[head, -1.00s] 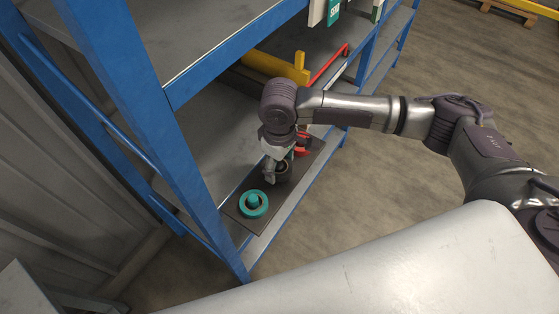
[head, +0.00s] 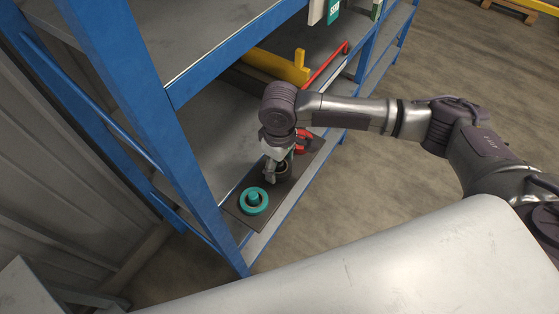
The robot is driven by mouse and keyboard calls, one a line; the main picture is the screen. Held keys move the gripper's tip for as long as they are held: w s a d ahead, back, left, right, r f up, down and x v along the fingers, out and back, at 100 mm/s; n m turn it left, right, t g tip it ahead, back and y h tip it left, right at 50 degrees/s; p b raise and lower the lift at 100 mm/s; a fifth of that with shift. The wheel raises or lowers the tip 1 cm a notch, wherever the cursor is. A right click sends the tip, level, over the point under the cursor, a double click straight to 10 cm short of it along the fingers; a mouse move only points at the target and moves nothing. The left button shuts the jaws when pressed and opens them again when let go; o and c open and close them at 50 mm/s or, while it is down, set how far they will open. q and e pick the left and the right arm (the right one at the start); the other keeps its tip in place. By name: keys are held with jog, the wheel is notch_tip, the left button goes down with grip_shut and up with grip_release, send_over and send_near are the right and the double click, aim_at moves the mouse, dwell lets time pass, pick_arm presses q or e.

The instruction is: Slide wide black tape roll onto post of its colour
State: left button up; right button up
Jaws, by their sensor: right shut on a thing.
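The black tape roll (head: 283,175), dark with a tan core, is at my right gripper (head: 276,172), which points down and is shut on it. The gripper is over the middle of a dark board (head: 234,203) on the lower shelf. The gripper and wrist partly cover the roll. The black post is not visible, so I cannot tell whether the roll is around it. My left gripper is not in view.
A teal roll (head: 254,208) lies around a teal post (head: 253,196) at the near end of the board. A red roll (head: 303,147) is behind my gripper. Blue shelf uprights (head: 182,150) and an upper shelf edge (head: 235,52) are to the left and above.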

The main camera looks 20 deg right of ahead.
dwell(0.3)
jog(key=o, duration=1.2)
jog(key=shift+c, duration=0.2)
jog(key=shift+r, duration=0.1)
notch_tip(320, 180, up, 7)
jog(key=p, duration=0.8)
jog(key=shift+p, duration=0.3)
jog(key=shift+r+p, duration=0.95)
jog(key=shift+p, duration=0.1)
